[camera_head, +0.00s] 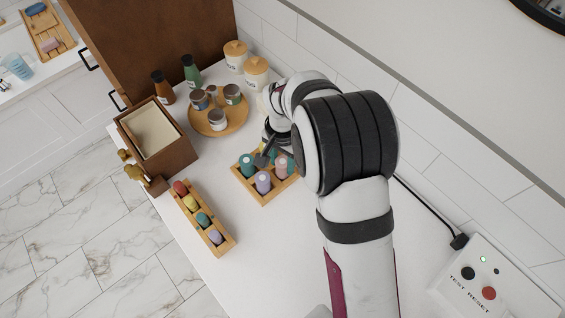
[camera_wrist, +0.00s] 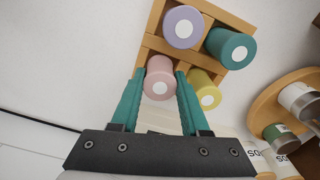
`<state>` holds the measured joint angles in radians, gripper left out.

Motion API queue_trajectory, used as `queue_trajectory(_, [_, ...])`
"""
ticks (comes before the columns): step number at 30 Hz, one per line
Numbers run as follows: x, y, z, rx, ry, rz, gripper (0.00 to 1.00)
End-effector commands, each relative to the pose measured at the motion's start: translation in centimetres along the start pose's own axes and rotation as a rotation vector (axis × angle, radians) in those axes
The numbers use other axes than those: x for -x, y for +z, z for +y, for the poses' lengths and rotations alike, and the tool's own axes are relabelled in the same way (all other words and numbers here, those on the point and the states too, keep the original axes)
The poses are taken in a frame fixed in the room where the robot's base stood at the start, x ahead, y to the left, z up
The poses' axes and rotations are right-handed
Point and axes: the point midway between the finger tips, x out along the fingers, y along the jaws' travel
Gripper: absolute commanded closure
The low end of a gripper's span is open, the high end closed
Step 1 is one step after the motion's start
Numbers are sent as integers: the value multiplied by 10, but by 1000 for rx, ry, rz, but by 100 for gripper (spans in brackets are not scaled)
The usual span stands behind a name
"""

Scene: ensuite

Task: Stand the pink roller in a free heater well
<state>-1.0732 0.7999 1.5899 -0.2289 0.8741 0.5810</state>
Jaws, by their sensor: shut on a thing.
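The pink roller (camera_head: 283,166) is upright at the right corner of a square wooden holder (camera_head: 250,190) with wells. In the wrist view the pink roller (camera_wrist: 160,80) is between the teal fingers of my gripper (camera_wrist: 161,76), which is shut on it. It is in or just over the near-left well of the holder (camera_wrist: 152,22); its lower end is hidden, so I cannot tell how deep it sits. A lavender roller (camera_wrist: 182,28), a teal roller (camera_wrist: 230,47) and a yellow roller (camera_wrist: 204,88) stand in the other wells.
A long wooden tray (camera_head: 228,245) with several coloured rollers lies to the left. A round wooden tray (camera_head: 236,123) with jars, two lidded canisters (camera_head: 255,73) and a brown box (camera_head: 180,155) stand behind. The counter in front of the holder is clear.

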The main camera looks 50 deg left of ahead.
Motion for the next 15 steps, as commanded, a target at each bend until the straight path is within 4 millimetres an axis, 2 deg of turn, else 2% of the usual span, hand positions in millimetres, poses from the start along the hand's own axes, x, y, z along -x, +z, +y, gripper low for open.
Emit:
queue_trajectory(7, [40, -2, 4, -2, -1, 2, 100])
queue_trajectory(15, [77, -19, 66, -6, -1, 2, 100])
